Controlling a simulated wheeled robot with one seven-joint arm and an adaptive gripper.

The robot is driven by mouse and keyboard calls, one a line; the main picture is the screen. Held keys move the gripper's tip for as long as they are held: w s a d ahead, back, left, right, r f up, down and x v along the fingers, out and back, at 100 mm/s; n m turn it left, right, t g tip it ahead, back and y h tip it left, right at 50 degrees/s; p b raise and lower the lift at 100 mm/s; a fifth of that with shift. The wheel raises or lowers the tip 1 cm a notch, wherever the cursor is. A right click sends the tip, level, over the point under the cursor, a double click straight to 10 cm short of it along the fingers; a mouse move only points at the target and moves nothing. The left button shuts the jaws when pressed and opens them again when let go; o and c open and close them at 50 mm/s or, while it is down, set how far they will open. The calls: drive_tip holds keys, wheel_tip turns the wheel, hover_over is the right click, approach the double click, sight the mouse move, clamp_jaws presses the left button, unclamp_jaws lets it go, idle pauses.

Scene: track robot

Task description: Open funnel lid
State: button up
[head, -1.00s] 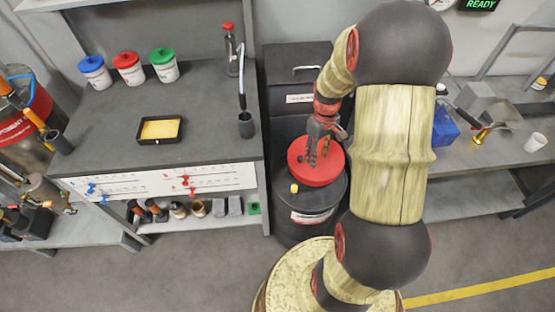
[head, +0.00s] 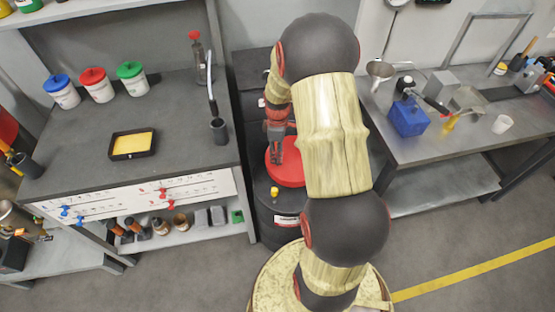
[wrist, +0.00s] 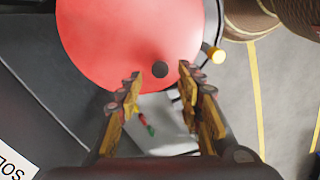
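The round red funnel lid (head: 290,172) lies on top of a black drum (head: 284,222) in the head view, partly hidden by my gripper (head: 277,152). The two fingers of my gripper (wrist: 160,78) are spread apart, one to each side of the knob in the picture. The gap between them is empty. I cannot tell whether a finger touches the lid.
A small yellow cap (head: 274,191) sits on the drum beside the lid. A grey workbench (head: 90,165) with coloured-lid tubs stands at the left. At the right, a metal table (head: 440,145) holds a blue container (head: 408,118) and other items. The floor at the lower right is clear.

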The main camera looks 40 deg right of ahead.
wheel_tip(320, 180, down, 4)
drive_tip(key=shift+r+b, duration=0.2)
drive_tip(key=shift+b, duration=0.25)
drive_tip(key=shift+c, duration=1.1)
clamp_jaws()
